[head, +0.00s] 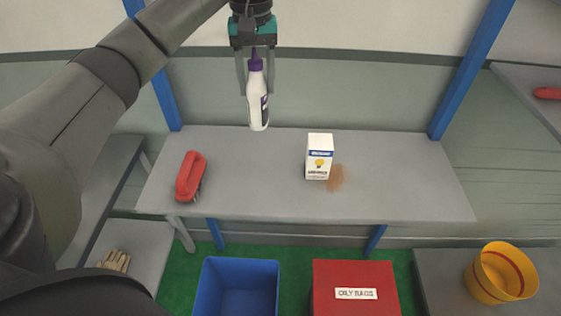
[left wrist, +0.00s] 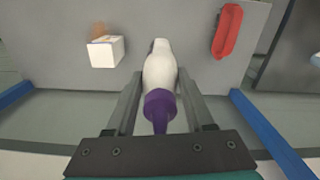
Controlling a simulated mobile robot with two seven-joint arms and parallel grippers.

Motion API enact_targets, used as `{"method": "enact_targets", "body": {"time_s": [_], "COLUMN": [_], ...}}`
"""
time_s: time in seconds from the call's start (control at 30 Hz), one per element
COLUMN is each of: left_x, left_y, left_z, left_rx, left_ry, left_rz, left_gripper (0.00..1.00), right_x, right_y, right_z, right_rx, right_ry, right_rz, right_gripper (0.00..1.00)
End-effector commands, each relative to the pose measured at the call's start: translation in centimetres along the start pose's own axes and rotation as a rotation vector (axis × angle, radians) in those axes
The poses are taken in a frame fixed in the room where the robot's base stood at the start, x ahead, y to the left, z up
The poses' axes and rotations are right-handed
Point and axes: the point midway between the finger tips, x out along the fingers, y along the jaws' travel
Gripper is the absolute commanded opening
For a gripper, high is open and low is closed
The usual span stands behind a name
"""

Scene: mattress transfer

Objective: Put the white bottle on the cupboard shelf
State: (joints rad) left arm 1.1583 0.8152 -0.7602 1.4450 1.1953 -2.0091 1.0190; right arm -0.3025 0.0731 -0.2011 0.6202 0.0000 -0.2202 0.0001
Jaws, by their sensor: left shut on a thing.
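In the left wrist view the bottle (left wrist: 159,72) lies between the two fingers of the left gripper (left wrist: 160,90). I cannot tell which surface is the cupboard shelf; a grey shelf (head: 518,85) shows at the right edge. My right gripper is not in view.
The grey table (head: 250,195) bears a red brush (head: 189,177), a small white box (head: 319,157) and a brown stain (head: 336,178). Below are a blue bin (head: 238,268), a red oily-rags box (head: 355,280), gloves (head: 115,261) and a yellow bucket (head: 499,272). Blue posts (head: 470,70) flank the table.

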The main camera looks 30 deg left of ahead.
Motion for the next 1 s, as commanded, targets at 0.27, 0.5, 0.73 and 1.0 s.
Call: {"method": "enact_targets", "body": {"time_s": [0.27, 0.5, 0.73, 1.0], "left_x": [4.7, 11.1, 15.0, 18.1], "left_y": [-0.2, -0.2, -0.1, -0.1], "left_z": [-0.1, -0.1, -0.1, -0.1], "left_rx": [-0.006, -0.007, -0.006, -0.005], "left_ry": [-0.007, -0.005, -0.001, -0.003], "left_rz": [-0.003, -0.003, 0.001, -0.001], "left_gripper": [0.0, 0.0, 0.0, 0.0], "right_x": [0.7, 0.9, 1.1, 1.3], "right_y": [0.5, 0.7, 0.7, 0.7], "right_z": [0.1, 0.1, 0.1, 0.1], "right_rx": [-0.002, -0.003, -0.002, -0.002], "right_ry": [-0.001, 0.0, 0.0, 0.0], "right_rz": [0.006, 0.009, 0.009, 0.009], "right_gripper": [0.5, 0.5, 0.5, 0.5]}}
